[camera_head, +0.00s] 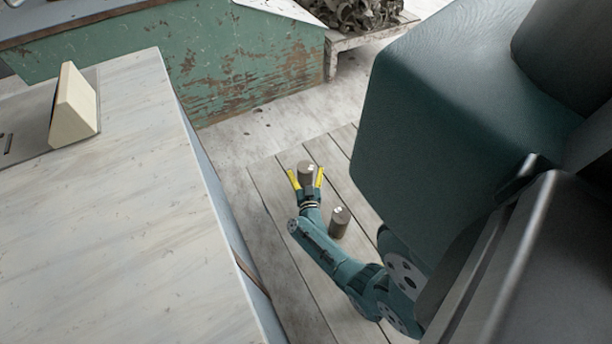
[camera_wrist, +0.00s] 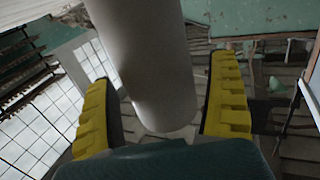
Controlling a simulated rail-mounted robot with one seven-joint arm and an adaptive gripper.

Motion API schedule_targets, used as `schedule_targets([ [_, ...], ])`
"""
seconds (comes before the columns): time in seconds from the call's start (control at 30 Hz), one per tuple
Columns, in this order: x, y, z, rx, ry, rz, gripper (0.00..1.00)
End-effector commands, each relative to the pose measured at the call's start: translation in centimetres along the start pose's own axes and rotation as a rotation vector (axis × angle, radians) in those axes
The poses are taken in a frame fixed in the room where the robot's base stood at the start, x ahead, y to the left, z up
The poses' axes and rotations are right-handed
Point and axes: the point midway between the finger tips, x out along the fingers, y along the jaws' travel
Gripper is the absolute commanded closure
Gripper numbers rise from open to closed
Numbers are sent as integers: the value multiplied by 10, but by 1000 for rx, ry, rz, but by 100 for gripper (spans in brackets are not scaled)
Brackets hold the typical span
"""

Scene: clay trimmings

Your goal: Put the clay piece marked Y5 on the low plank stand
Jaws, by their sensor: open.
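My gripper (camera_head: 306,179) is open, its two yellow fingers on either side of a grey-brown clay cylinder (camera_head: 305,170). In the wrist view a pale cylinder (camera_wrist: 155,70) stands between the fingers of my gripper (camera_wrist: 165,105), with a gap visible at the right finger. A second clay cylinder (camera_head: 339,222) stands to the right of my forearm. Both cylinders carry small white marks in the head view, too small to read, so I cannot tell which is Y5. Below them is a grey plank surface (camera_head: 265,180); its height is unclear.
A pale worktop (camera_head: 130,220) with a cream block (camera_head: 74,105) fills the left. A worn green cabinet (camera_head: 220,70) stands behind. A low wooden stand (camera_head: 345,43) at the back holds a dark heap (camera_head: 355,14). Bare floor lies between cabinet and planks.

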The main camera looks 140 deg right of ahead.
Motion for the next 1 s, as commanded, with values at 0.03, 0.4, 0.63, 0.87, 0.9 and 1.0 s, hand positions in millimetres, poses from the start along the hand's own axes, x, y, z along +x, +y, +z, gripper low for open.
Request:
schedule_targets([
  [0.03, -1, 0, -5, 0, 0, 0, 10],
  [0.4, -87, -2, -7, -2, -3, -9, 10],
  [0.63, -117, -1, -4, 0, 0, -3, 10],
  [0.87, -120, 0, -2, 0, 1, 0, 10],
  [0.9, -120, 0, -2, 0, 1, 0, 10],
  [1.0, -120, 0, -2, 0, 1, 0, 10],
])
